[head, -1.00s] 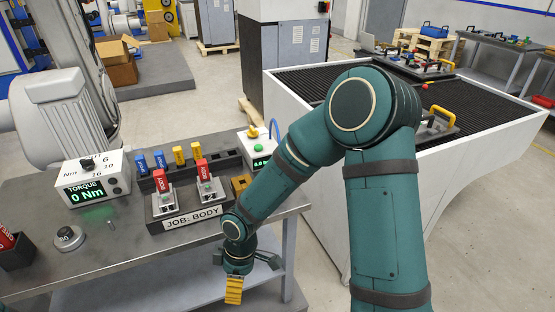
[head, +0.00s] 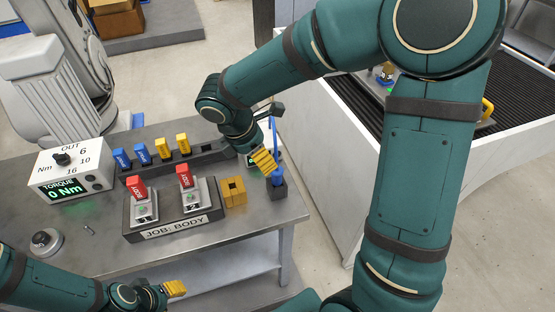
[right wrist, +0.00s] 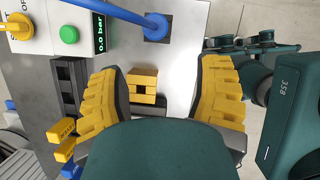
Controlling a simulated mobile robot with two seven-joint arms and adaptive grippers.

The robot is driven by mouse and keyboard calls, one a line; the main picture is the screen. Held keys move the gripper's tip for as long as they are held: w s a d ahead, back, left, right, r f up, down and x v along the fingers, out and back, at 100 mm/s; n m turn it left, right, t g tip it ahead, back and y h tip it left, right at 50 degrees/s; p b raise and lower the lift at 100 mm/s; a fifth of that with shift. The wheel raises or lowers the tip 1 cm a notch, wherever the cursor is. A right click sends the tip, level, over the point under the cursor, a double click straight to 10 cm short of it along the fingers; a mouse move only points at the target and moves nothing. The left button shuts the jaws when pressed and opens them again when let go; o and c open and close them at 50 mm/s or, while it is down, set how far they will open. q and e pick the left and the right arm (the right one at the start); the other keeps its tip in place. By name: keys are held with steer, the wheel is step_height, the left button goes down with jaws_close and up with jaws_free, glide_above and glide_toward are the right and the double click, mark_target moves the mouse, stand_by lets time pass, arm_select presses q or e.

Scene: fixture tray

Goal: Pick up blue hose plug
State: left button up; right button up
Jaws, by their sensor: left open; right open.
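The blue hose plug (head: 277,179) stands upright in a small dark holder (head: 279,191) at the table's right end, with a blue hose rising from it. In the right wrist view the plug (right wrist: 156,27) is at the top middle, beyond the fingertips. My right gripper (head: 264,160) is above the table, just up and left of the plug. The right wrist view shows its yellow fingers (right wrist: 165,85) spread with nothing between them that is held. My left gripper (head: 175,288) is low by the table's front edge, open and apart from everything.
A brass-coloured block (head: 234,193) stands left of the plug. The job fixture (head: 172,228) with two red-tagged units and a rack (head: 212,154) of blue and yellow tags are further left. A box with a green button (right wrist: 68,34) stands behind. The torque box (head: 70,170) is far left.

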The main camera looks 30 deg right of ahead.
mark_target(279, 175)
steer(key=shift+h, duration=0.3)
steer(key=x, duration=0.2)
steer(key=d+b+x, duration=0.1)
steer(key=x, duration=0.2)
steer(key=w+x, duration=0.1)
steer(key=x, duration=0.1)
steer(key=shift+d, duration=0.3)
steer(key=shift+s+a+b+x, duration=0.15)
steer(key=shift+b+x, duration=0.3)
steer(key=shift+x, duration=0.9)
steer(key=shift+s+a+b+x, duration=0.1)
steer(key=shift+b+x, duration=0.35)
steer(key=shift+x, duration=0.9)
jaws_close()
